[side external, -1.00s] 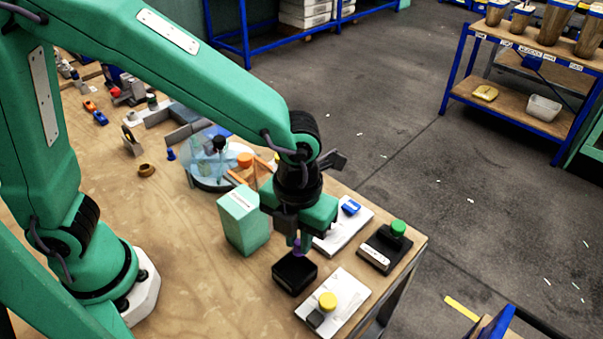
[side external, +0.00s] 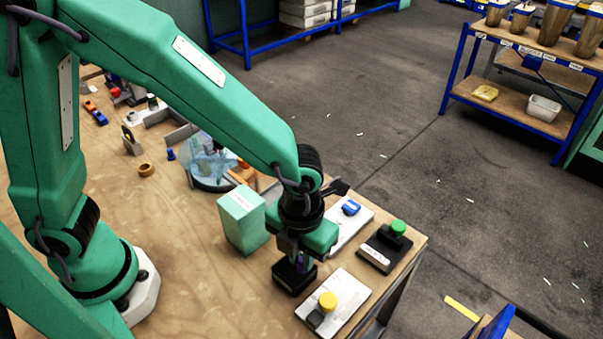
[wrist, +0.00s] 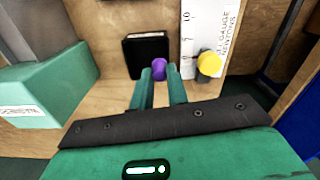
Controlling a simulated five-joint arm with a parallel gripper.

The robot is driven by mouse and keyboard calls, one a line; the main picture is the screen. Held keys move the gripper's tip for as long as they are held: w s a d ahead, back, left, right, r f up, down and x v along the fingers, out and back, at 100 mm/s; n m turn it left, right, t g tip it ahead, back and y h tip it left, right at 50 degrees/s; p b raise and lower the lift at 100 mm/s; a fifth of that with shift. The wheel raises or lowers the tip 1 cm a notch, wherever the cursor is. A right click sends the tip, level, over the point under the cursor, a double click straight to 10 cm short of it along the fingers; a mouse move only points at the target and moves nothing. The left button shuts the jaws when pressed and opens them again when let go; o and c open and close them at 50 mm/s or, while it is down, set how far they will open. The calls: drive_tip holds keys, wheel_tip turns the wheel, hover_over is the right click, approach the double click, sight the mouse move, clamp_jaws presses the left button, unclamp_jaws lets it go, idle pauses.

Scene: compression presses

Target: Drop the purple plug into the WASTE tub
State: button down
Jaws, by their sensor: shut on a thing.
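The purple plug (wrist: 159,69) is between my fingertips in the wrist view, close to a black box. In the side view my gripper (side external: 300,264) points down with its fingers at the black box (side external: 289,279), and the plug is mostly hidden there. My gripper is shut on the plug. I cannot tell whether the plug is in the black box or just above it. The black box also shows in the wrist view (wrist: 147,55).
A white plate with a yellow knob (side external: 328,301) lies right of the black box. A black unit with a green knob (side external: 398,229) and a white plate with a blue part (side external: 350,207) sit near the table's right edge. A round bluish clear dish (side external: 210,165) stands behind the green box.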

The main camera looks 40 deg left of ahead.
drive_tip(key=shift+f, duration=1)
drive_tip(key=c, duration=1.3)
unclamp_jaws()
drive_tip(key=shift+r, duration=0.1)
drive_tip(key=shift+r, duration=3.8)
